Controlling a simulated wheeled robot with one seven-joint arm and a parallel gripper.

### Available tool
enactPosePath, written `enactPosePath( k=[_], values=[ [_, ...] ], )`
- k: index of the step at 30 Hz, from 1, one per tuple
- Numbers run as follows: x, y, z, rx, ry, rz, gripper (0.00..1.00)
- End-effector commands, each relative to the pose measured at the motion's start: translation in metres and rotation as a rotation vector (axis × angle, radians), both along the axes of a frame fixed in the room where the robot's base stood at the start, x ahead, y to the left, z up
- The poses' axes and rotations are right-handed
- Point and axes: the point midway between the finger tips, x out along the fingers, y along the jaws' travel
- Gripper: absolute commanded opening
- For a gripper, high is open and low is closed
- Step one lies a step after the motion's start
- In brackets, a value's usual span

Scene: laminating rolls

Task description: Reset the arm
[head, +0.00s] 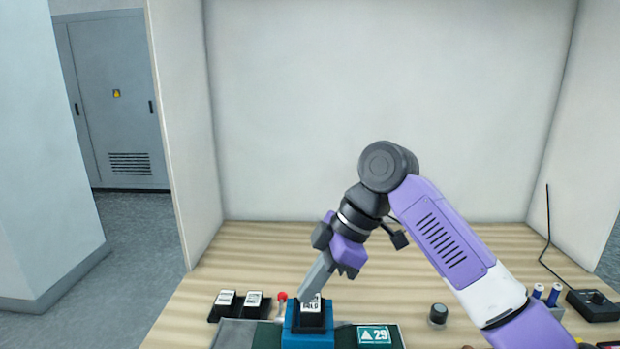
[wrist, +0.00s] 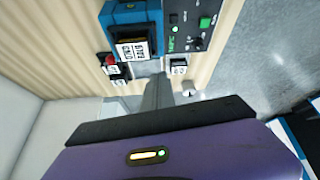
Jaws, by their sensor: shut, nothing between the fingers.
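My gripper (head: 306,296) is shut and empty. It points down and to the left, with its fingertips over or beside a black block with a white label (head: 313,317). I cannot tell whether they touch it. The block sits on a blue machine (head: 309,340) at the front edge of the head view. In the wrist view the closed fingers (wrist: 155,92) point toward the blue machine (wrist: 112,15), and the labelled black block (wrist: 133,42) shows on it. My purple and white arm reaches in from the lower right.
Two black labelled switches (head: 239,299) and a red knob (head: 282,296) stand left of the machine. The back of the wooden table (head: 270,245) is clear.

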Motion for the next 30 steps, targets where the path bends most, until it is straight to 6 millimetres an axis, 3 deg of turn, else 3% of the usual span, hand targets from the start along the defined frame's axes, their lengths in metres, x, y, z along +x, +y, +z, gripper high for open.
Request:
enactPosePath(
  k=[9, 18, 25, 30],
  values=[
    [0.043, 0.026, 0.031, 0.139, -0.165, -0.190, 0.00],
    [0.074, 0.054, 0.041, 0.424, -0.296, -0.431, 0.00],
    [0.076, 0.056, 0.032, 0.722, -0.352, -0.667, 0.00],
    [0.063, 0.035, 0.018, 0.922, -0.382, -0.846, 0.00]
  ],
)
